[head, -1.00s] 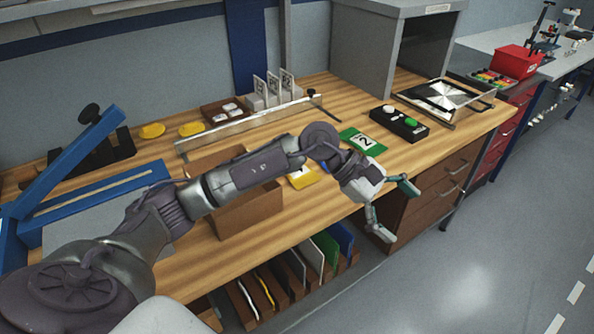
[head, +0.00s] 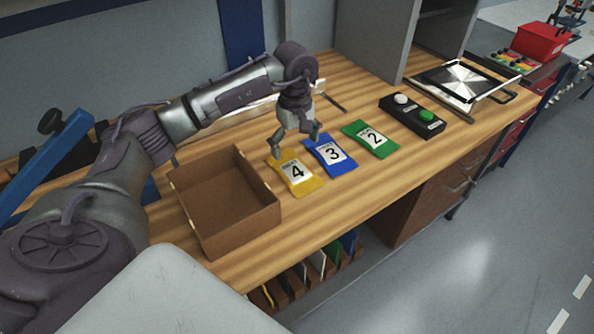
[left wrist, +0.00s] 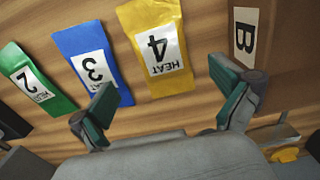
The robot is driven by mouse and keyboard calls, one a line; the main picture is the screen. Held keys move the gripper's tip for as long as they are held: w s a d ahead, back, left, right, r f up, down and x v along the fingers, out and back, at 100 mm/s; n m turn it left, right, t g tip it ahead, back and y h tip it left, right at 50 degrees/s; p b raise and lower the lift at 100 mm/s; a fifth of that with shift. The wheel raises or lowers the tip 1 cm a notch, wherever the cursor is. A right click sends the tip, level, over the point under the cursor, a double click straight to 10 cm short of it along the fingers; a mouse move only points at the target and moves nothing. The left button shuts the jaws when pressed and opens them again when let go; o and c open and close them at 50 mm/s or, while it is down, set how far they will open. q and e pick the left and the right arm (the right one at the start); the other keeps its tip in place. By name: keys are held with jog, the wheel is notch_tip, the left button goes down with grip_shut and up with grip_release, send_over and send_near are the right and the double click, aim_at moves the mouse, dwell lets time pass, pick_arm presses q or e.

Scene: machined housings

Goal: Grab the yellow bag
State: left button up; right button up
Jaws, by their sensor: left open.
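The yellow bag (head: 298,174), with a white label marked 4, lies flat on the wooden bench. It also shows in the left wrist view (left wrist: 180,75). A blue bag (head: 331,153) marked 3 and a green bag (head: 370,138) marked 2 lie to its right. My left gripper (head: 297,148) is open and empty, above the bench just behind the yellow and blue bags. In the left wrist view its spread fingers (left wrist: 165,112) appear below the bags, with the yellow bag's label between and ahead of them. My right gripper is not in view.
An open brown box (head: 223,205) stands left of the yellow bag. A black control box (head: 412,116) with white and green buttons sits to the right. Bench space in front of the bags is clear. A blue-framed device (head: 52,165) stands at far left.

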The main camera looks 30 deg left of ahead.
aim_at(294, 168)
pick_arm(q)
jog(key=shift+w+a+f, duration=0.1)
jog(key=shift+f, duration=0.65)
jog(key=shift+w+f, duration=0.15)
jog(key=shift+f, duration=0.2)
jog(key=shift+f+p, duration=0.45)
jog(key=shift+f, duration=0.15)
jog(key=f, duration=0.2)
jog(key=f+p, duration=0.1)
jog(key=shift+s+a+f, duration=0.25)
jog(key=shift+f, duration=0.3)
jog(key=shift+c, duration=0.5)
jog(key=c, duration=1)
jog(key=shift+o, duration=0.2)
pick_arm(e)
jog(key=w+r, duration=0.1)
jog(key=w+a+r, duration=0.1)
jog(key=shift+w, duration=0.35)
pick_arm(q)
jog(key=shift+r, duration=0.1)
